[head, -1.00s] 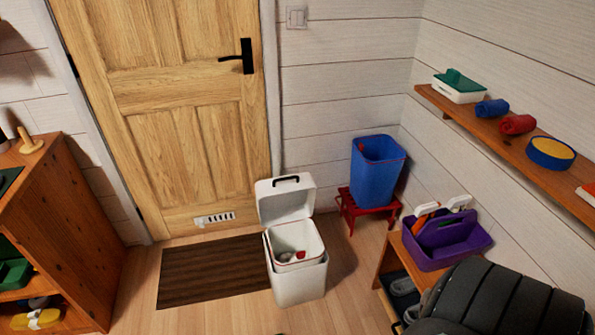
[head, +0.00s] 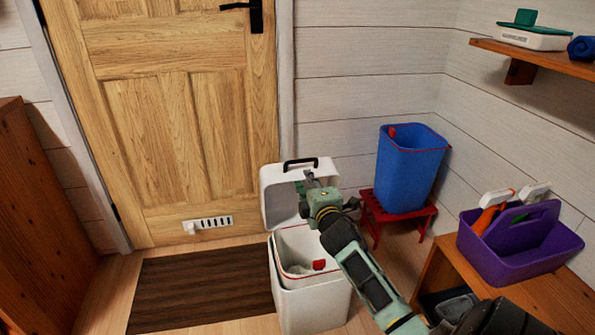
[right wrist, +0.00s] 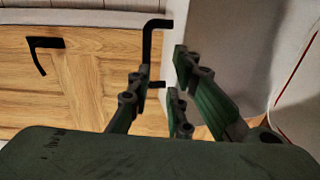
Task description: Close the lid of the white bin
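The white bin (head: 312,304) stands on the floor in front of the door, its lid (head: 276,207) raised at the back. The lid has a black handle (head: 300,162) on its top edge. A red-rimmed inner bucket (head: 290,247) shows in the bin, with a small red thing inside. My right gripper (head: 308,182) is in front of the raised lid, covering part of it. Contact with the lid cannot be told. My left gripper is out of view.
A blue bin (head: 408,175) stands on a red stool (head: 400,222) right of the white bin. A purple caddy (head: 500,255) sits on a wooden bench (head: 545,295). A brown mat (head: 195,285) lies left, by the wooden door (head: 165,140). A wooden cabinet (head: 35,215) is far left.

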